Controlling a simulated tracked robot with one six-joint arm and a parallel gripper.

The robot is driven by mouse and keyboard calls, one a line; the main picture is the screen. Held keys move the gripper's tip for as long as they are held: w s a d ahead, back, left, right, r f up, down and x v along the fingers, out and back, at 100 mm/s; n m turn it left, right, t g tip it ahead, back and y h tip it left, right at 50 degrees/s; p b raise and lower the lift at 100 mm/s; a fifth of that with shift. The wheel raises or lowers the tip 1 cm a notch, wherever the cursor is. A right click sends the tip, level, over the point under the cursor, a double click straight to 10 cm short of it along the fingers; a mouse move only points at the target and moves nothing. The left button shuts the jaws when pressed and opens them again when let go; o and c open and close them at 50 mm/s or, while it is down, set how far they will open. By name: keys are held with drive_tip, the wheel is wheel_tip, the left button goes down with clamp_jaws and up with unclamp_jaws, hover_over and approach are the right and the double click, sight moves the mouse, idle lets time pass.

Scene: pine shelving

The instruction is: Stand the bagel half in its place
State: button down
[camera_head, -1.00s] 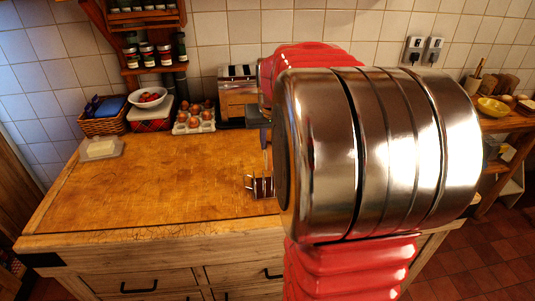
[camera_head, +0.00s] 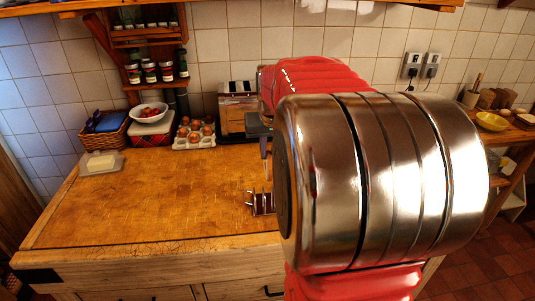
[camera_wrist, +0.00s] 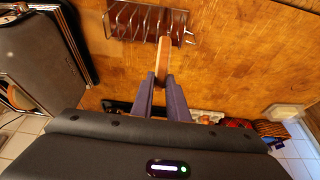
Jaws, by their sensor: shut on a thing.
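My gripper (camera_wrist: 163,88) is shut on the bagel half (camera_wrist: 163,60), which shows edge-on as a thin tan piece held upright between the fingertips. A metal toast rack (camera_wrist: 122,21) with several slots lies just beyond the bagel half in the wrist view. The bagel half's far end appears close to the rack's right part; I cannot tell whether they touch. In the head view the rack (camera_head: 262,204) stands on the wooden worktop, partly hidden by my arm. The gripper (camera_head: 265,155) shows small above it there, and the bagel half is hard to make out.
A toaster (camera_head: 238,105) stands at the back wall. Eggs in a tray (camera_head: 194,144), a white bowl (camera_head: 149,112), a wicker basket (camera_head: 104,137) and a butter dish (camera_head: 101,163) line the back left. The worktop's left and middle (camera_head: 150,200) are clear.

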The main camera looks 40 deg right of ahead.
wheel_tip(320, 180, up, 10)
idle(1.5)
